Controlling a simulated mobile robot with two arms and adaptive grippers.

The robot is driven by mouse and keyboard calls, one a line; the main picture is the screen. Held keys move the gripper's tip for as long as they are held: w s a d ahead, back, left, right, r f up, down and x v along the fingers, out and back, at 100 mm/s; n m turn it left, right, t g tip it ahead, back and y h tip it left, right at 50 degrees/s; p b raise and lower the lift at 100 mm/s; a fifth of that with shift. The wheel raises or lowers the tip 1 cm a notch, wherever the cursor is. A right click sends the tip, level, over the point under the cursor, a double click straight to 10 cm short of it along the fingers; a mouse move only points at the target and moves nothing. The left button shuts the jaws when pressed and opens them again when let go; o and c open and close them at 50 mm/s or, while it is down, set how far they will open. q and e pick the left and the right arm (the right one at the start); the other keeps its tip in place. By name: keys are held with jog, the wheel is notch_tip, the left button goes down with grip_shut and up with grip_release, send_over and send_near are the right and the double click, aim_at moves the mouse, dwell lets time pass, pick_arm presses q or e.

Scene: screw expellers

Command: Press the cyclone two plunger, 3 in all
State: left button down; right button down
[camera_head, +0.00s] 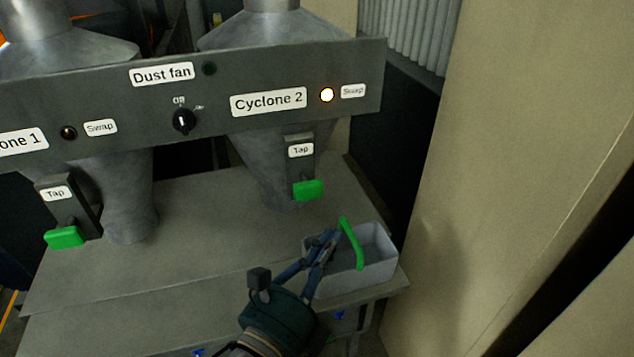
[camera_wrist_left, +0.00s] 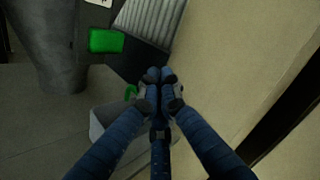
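The cyclone two plunger is a green block (camera_head: 308,190) under a "Tap" label, below the "Cyclone 2" sign (camera_head: 269,101). A green block, seemingly the same plunger (camera_wrist_left: 106,41), shows at the upper left of the left wrist view. My left gripper (camera_head: 327,238) is lower right of the plunger and apart from it, over the grey bin. In the left wrist view its blue fingers (camera_wrist_left: 158,82) come together at the tips with nothing visible between them. My right gripper is not in view.
The grey bin (camera_head: 382,268) with a green handle (camera_head: 351,243) stands at the table's (camera_head: 130,275) right end. A green plunger (camera_head: 64,237) is under cyclone one. Cyclone 2's swap lamp (camera_head: 327,95) glows; cyclone 1's (camera_head: 69,132) is dark. A beige wall (camera_head: 510,150) rises on the right.

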aim_at(308, 190)
pick_arm(q)
jog(key=shift+s+a+r, duration=0.1)
jog(key=shift+s, duration=0.15)
jog(key=shift+w, duration=0.1)
jog(key=w+a, duration=0.2)
jog(key=w, duration=0.6)
jog(key=shift+w+a+p, duration=0.2)
jog(key=shift+a+p, duration=0.1)
dwell(1.2)
